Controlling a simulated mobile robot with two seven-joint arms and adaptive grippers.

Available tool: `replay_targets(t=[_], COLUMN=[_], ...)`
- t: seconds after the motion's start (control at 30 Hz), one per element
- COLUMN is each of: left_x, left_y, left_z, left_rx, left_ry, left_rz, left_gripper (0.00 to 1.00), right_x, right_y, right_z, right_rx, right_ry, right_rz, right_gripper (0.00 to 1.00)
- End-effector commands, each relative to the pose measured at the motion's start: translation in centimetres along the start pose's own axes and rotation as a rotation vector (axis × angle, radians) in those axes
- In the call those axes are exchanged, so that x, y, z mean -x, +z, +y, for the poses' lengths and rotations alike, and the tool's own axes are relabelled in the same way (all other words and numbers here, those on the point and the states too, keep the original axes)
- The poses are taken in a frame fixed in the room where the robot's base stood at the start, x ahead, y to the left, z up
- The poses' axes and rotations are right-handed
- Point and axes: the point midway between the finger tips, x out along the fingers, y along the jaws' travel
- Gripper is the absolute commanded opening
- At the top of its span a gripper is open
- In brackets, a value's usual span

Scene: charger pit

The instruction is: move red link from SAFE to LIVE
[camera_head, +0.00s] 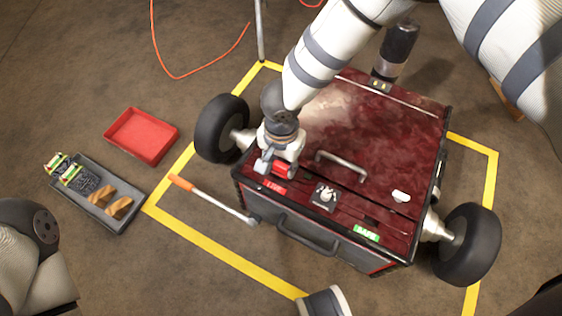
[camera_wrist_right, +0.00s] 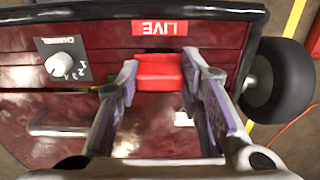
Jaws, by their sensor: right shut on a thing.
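The red link (camera_head: 284,169) is a small red block at the far-left part of the cart's front top strip, by the red LIVE label (camera_head: 273,187). My right gripper (camera_head: 272,163) comes down from above and is shut on it. In the right wrist view the red link (camera_wrist_right: 160,72) is between the fingertips (camera_wrist_right: 158,78), just below the upside-down LIVE label (camera_wrist_right: 160,28). I cannot tell whether it is seated. The green SAFE label (camera_head: 366,233) is to the right on the same strip, with no red link beside it.
The dark red cart (camera_head: 385,130) has a knob panel (camera_head: 325,196) between the labels, a top handle (camera_head: 341,165) and wheels (camera_head: 222,128). A red tray (camera_head: 142,135) and a grey tray (camera_head: 128,222) with several items lie on the floor left. Yellow tape (camera_head: 224,265) surrounds the cart.

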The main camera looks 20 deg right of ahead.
Motion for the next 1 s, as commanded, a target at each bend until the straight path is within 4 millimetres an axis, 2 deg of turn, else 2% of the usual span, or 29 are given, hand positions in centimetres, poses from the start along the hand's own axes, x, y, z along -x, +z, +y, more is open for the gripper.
replay_targets(t=[1.0], left_x=[-1.0], left_y=[-0.4], left_z=[0.0], left_rx=[0.000], left_ry=[0.000], left_rz=[-0.014], left_gripper=[0.00], right_x=[-2.1], right_y=[0.0], right_z=[0.0], right_rx=[-0.001], right_ry=[0.001], right_rz=[-0.001], right_gripper=[0.07])
